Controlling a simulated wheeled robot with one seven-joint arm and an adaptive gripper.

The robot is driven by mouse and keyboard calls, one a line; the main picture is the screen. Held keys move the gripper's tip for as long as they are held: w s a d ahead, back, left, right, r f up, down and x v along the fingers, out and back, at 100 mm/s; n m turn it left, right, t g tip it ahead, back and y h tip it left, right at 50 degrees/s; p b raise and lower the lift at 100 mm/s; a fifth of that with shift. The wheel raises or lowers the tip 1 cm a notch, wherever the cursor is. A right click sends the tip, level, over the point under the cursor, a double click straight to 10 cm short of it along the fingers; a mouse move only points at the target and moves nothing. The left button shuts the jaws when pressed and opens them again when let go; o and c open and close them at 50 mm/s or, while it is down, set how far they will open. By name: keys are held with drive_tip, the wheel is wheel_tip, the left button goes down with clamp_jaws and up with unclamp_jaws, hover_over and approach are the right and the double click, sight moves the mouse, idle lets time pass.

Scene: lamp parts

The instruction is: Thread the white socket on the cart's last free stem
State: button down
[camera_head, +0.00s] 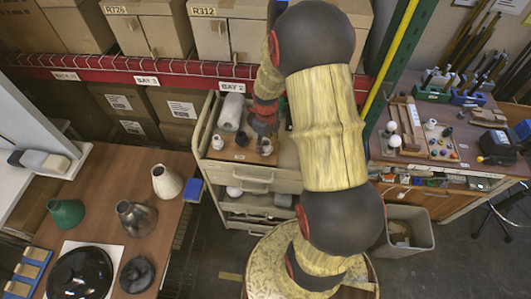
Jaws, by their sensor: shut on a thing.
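The cart (212,166) stands left of my arm, with a wooden board (228,154) on its top. My gripper (264,135) points down over the board's right part and is shut. A small white socket (265,147) shows right at its fingertips. A white piece (218,142) and a dark-and-white piece (241,138) stand upright on the board to the left. The view is too small to tell a bare stem under the held socket, or whether the socket touches one.
A white roll (231,112) lies at the back of the cart top. A wooden table (150,230) at left holds lamp shades (166,181) and a black dome (80,274). A workbench (420,175) and a grey bin (408,238) stand at right. Shelved boxes (150,25) line the back.

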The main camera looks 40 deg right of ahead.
drive_tip(key=m, duration=0.2)
drive_tip(key=f+m, duration=0.1)
drive_tip(key=m, duration=0.1)
drive_tip(key=s+m, duration=0.1)
drive_tip(key=m, duration=0.1)
drive_tip(key=shift+a+f, duration=0.15)
drive_tip(key=shift+a, duration=0.1)
drive_tip(key=c, duration=1.4)
unclamp_jaws()
drive_tip(key=o, duration=0.3)
drive_tip(key=shift+w+d+f, duration=0.1)
drive_tip(key=shift+w+d, duration=0.05)
drive_tip(key=shift+w, duration=0.1)
drive_tip(key=shift+o, duration=0.9)
drive_tip(key=shift+r, duration=0.25)
drive_tip(key=shift+w, duration=0.15)
drive_tip(key=shift+r, duration=0.1)
